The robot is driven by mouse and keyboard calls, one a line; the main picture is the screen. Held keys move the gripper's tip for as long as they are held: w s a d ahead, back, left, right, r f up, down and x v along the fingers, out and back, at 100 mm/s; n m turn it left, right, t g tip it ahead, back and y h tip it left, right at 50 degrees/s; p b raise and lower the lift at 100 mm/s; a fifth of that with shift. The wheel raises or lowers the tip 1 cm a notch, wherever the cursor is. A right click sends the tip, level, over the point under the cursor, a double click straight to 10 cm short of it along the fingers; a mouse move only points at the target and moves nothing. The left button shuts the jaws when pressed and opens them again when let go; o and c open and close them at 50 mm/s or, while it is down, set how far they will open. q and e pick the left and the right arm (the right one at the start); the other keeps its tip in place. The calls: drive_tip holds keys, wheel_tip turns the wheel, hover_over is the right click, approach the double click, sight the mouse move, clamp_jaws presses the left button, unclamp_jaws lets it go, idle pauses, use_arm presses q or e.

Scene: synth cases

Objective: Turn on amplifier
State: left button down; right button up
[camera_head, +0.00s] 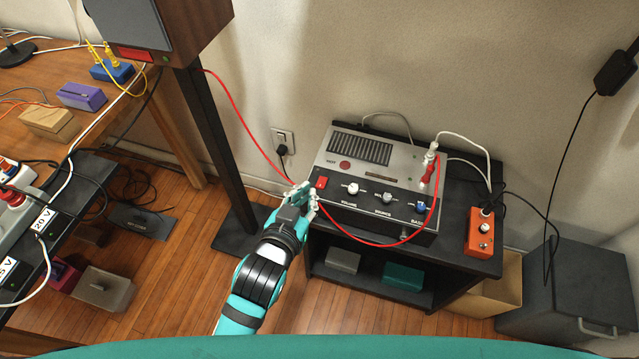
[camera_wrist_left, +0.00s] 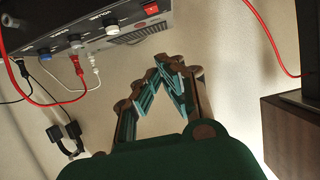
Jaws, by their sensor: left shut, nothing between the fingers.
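The amplifier (camera_head: 340,158) is a grey box with a black front panel, standing on a black shelf unit. A red rocker switch (camera_head: 321,182) sits at the left end of its panel, left of several knobs. In the left wrist view the red switch (camera_wrist_left: 150,8) shows at the top edge, beyond the fingertips. My left gripper (camera_head: 305,195) is shut and empty, just left of the amplifier's front left corner, close to the switch. Its fingers (camera_wrist_left: 168,75) come together in the left wrist view. Whether it touches the amplifier I cannot tell. My right gripper is not in view.
A red cable (camera_head: 232,98) runs from the speaker (camera_head: 170,30) past the gripper and loops before the amplifier panel. An orange pedal (camera_head: 480,236) stands right of the amplifier. A black speaker stand (camera_head: 205,120) rises left of my arm. Wooden floor lies open below.

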use_arm(q)
hover_over(322, 183)
drive_tip(key=s, duration=0.2)
drive_tip(key=f, duration=0.3)
drive_tip(key=shift+a+f+b, duration=0.2)
drive_tip(key=shift+f+b, duration=0.1)
wheel_tip(322, 183, down, 3)
drive_tip(key=shift+s+r, duration=0.15)
drive_tip(key=shift+s+f, duration=0.15)
drive_tip(key=shift+f, duration=0.55)
